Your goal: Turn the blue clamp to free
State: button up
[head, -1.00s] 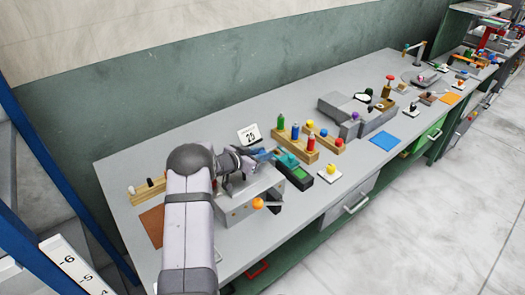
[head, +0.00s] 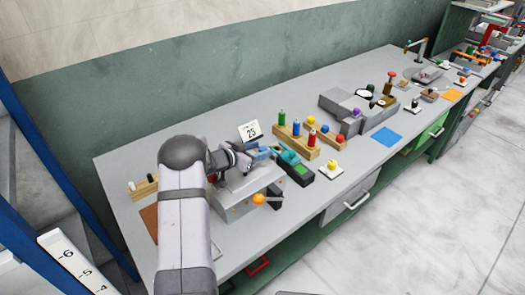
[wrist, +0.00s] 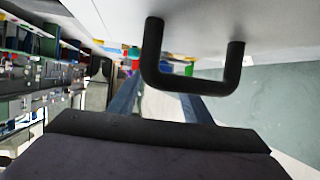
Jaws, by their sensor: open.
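My gripper (head: 264,153) is over the grey metal press block (head: 240,200) at the left part of the bench. Its two bluish fingers (wrist: 160,105) stand apart in the wrist view, with nothing seen held between them. Blue shows at the gripper's tip in the head view, and I cannot tell a separate blue clamp from the fingers there. A teal part (head: 289,157) on a dark device with a green face lies just right of the tip. An orange knob (head: 258,199) sticks out from the block's front.
A black bar handle (wrist: 190,80) is close to the camera in the wrist view. Wooden racks with coloured pegs (head: 297,140) and a yellow-knobbed plate (head: 332,168) stand to the right. A card reading 25 (head: 250,131) stands behind. The bench's back strip is clear.

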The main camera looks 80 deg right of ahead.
jog(key=shift+b+v, duration=0.65)
jog(key=shift+v, duration=1.8)
jog(key=shift+r, duration=0.1)
